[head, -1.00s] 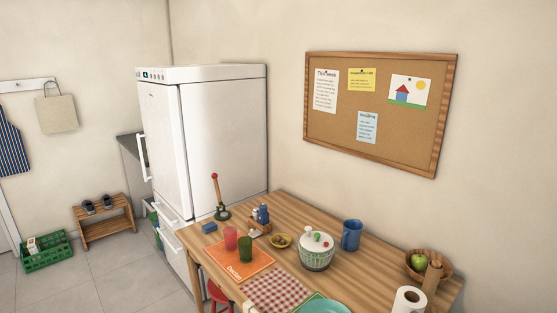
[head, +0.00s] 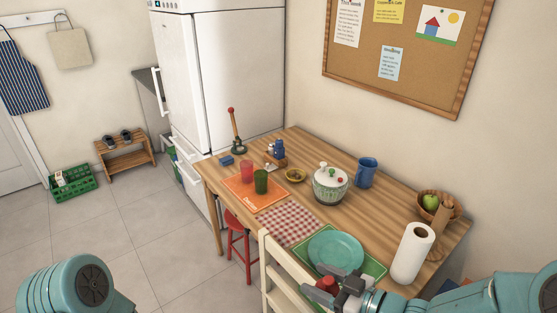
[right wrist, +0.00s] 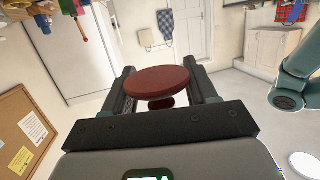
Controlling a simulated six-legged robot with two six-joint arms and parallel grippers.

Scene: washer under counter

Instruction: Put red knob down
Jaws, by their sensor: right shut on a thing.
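My right gripper (head: 332,284) is at the bottom of the head view, in front of the near edge of the wooden table. It is shut on the red knob (head: 327,284). In the right wrist view the knob (right wrist: 158,82) is a round, dark red disc with a smaller part below it, held between the two dark fingers. The knob is in the air beside the green tray; its exact height over the table edge is hard to tell. My left gripper is out of view; only a teal part of my left arm shows at the lower left.
The wooden table (head: 358,213) holds a teal plate (head: 336,250) on a green tray, a paper roll (head: 412,252), a checked cloth (head: 291,223), a lidded pot (head: 331,187), a blue mug (head: 366,172) and an orange mat (head: 238,187). A cream chair (head: 284,277) stands at the near edge.

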